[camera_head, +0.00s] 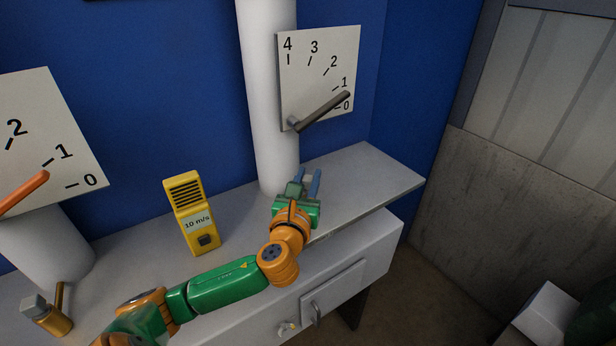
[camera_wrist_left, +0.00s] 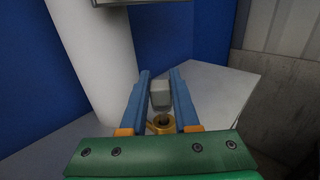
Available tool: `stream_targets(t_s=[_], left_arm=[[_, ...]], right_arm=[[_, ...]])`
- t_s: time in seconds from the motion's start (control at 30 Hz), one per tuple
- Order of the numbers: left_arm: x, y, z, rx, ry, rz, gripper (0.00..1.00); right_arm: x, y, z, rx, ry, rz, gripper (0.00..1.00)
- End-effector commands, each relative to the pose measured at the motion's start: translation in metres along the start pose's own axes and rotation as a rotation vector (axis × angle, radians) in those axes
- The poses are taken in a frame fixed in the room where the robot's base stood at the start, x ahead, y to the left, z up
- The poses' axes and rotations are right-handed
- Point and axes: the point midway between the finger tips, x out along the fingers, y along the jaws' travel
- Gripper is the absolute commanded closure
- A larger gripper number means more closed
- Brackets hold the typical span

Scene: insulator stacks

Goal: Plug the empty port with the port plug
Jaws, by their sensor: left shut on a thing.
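My left gripper (camera_head: 308,182) reaches over the bench in front of the right white pipe, its blue fingers pointing away from the head camera. In the left wrist view, a grey block (camera_wrist_left: 160,94) and a brass ring with a dark centre (camera_wrist_left: 160,123) show between the fingers. The gripper is shut on this grey and brass piece, which looks like the port plug. The fingers hide part of it. I cannot make out the empty port. A brass fitting with a grey block head (camera_head: 47,316) stands at the lower left, by the left pipe. My right gripper is not in view.
The right white pipe (camera_head: 268,95) and left white pipe (camera_head: 45,245) rise by the blue wall. Dials with pointers (camera_head: 318,80) (camera_head: 50,140) hang in front of them. A yellow meter reading 10 m/s (camera_head: 192,213) stands on the grey bench (camera_head: 375,180). The bench's right end is clear.

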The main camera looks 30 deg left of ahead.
Motion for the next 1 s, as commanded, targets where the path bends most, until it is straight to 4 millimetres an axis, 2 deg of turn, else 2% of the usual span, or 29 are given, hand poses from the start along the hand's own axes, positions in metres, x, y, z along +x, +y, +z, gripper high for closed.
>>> stream_targets(t_s=[0.93,0.97,1.0], left_arm=[[0.000,0.000,-0.025,0.000,0.001,0.001,1.00],[0.000,0.000,-0.024,0.000,0.000,0.001,0.63],[0.000,0.000,-0.024,0.000,0.000,0.001,0.52]], right_arm=[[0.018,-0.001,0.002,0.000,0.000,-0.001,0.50],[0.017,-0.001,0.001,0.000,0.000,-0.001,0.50],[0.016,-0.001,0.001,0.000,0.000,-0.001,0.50]])
